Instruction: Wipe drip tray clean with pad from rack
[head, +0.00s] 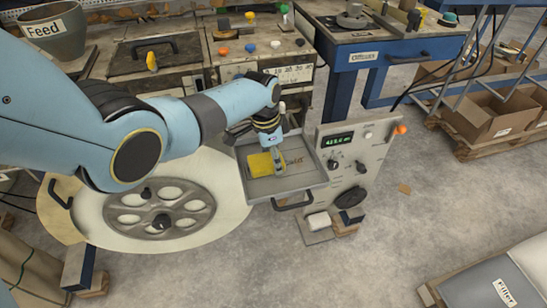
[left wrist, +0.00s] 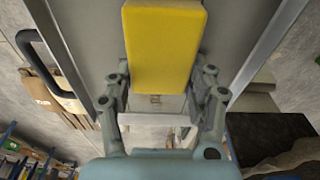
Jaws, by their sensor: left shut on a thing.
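The drip tray (head: 302,183) is a shallow grey metal tray with raised walls and a dark front handle, at the middle of the head view. A yellow pad (head: 260,165) is in the tray, against or just above its floor; I cannot tell which. My left gripper (head: 279,160) reaches down over the tray and is shut on the pad. In the left wrist view the pad (left wrist: 165,48) stands between the two fingers (left wrist: 162,105), with the grey tray surface (left wrist: 92,30) behind it. My right gripper is not in view.
A control panel (head: 352,160) with a green display and knobs stands right of the tray. A round cream plate with a spoked wheel (head: 160,209) lies to the left. Cardboard boxes (head: 492,115) sit far right. The floor (head: 400,230) in front of the panel is mostly clear.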

